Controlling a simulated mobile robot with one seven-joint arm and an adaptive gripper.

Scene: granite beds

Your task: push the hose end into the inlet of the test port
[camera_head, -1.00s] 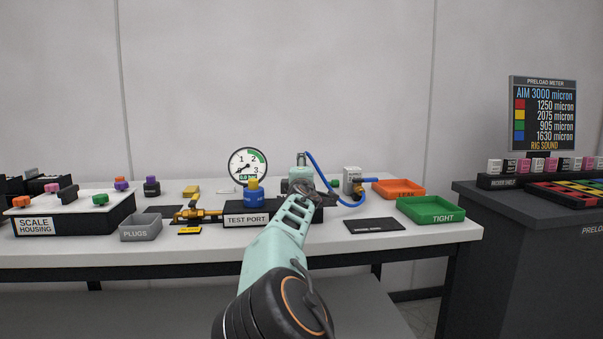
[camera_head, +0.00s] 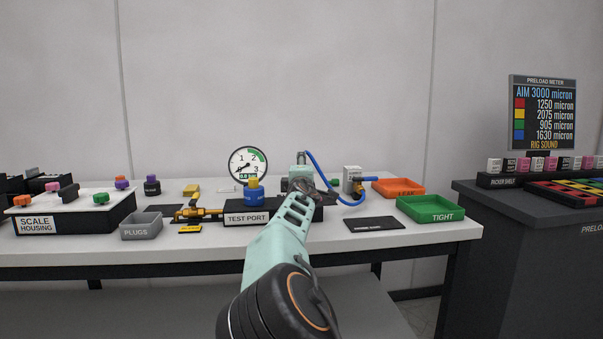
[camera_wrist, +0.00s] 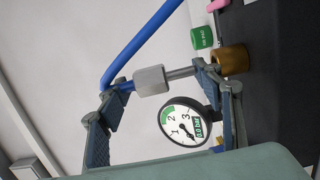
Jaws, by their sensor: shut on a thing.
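The test port (camera_head: 246,219) is a dark labelled block on the white bench, with a round dial gauge (camera_head: 248,165) above it. In the wrist view the gauge (camera_wrist: 185,122) shows between my fingers, and a brass cylinder that looks like the inlet (camera_wrist: 231,60) is beside the right finger. My gripper (camera_wrist: 163,103) is shut on the hose end (camera_wrist: 152,80), a grey block with a thin grey rod pointing towards the brass cylinder. The right finger covers the rod's tip, so I cannot tell whether it touches or enters the brass. The blue hose (camera_head: 322,178) loops right from my gripper (camera_head: 301,184).
The hose runs to a pale box (camera_head: 352,176). An orange tray (camera_head: 409,195) and a green tray (camera_head: 434,218) are at the right. A grey plugs bin (camera_head: 140,233) is at the left.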

